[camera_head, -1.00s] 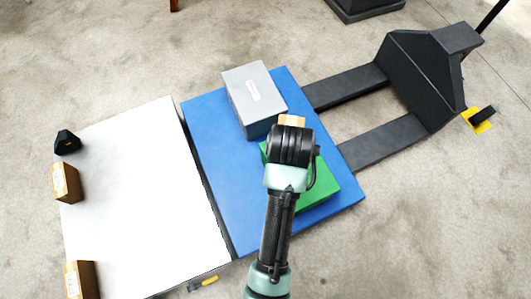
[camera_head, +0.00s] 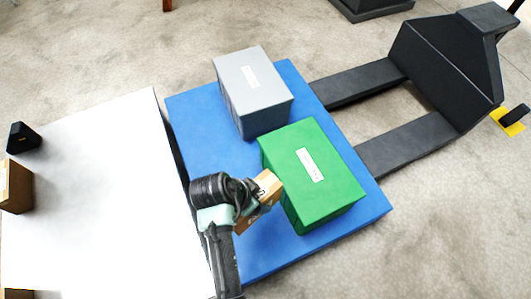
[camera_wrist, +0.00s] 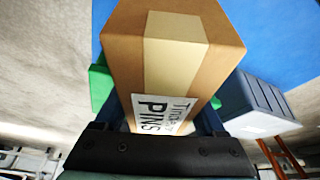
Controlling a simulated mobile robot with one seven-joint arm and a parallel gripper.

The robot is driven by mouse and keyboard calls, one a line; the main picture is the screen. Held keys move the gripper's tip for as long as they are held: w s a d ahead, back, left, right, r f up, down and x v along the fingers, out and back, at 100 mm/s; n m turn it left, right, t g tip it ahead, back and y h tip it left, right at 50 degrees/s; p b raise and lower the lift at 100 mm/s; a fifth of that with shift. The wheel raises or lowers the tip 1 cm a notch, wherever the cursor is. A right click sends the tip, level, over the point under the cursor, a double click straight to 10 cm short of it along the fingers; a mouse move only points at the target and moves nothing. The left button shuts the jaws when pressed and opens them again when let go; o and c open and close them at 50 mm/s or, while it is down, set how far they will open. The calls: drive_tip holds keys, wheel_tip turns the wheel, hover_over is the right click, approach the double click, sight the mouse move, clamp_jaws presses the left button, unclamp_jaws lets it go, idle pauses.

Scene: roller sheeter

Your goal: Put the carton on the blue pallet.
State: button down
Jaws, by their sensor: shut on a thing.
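The carton (camera_head: 265,190) is a small brown box with tape and a printed label. My gripper (camera_head: 250,200) is shut on it, over the blue pallet (camera_head: 190,115), just left of the green box. In the wrist view the carton (camera_wrist: 172,55) fills the middle, and its label reads something like "PINS". The blue pallet also shows in the wrist view (camera_wrist: 270,40) behind it. My arm hides part of the carton and some of the pallet's left side in the head view. I cannot tell whether the carton touches the pallet or the green box.
A green box (camera_head: 318,185) and a grey box (camera_head: 258,90) stand on the pallet. A white table (camera_head: 100,200) lies left, with a brown box (camera_head: 15,187) and a black object (camera_head: 24,137). A dark pallet jack (camera_head: 440,70) is at the right. Bare blue shows at the pallet's left.

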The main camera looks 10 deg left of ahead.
drive_tip(key=s+a+f+m+g+h+b, duration=0.1)
drive_tip(key=s+a+f+m+b, duration=0.2)
drive_tip(key=f, duration=0.5)
drive_tip(key=b, duration=0.7)
hover_over(250, 231)
drive_tip(key=shift+m, duration=0.3)
wheel_tip(250, 231, down, 9)
drive_tip(key=shift+w+f, duration=0.1)
drive_tip(key=shift+f, duration=0.05)
unclamp_jaws()
drive_tip(key=p+v, duration=0.7)
drive_tip(key=v, duration=0.5)
drive_tip(key=shift+w, duration=0.1)
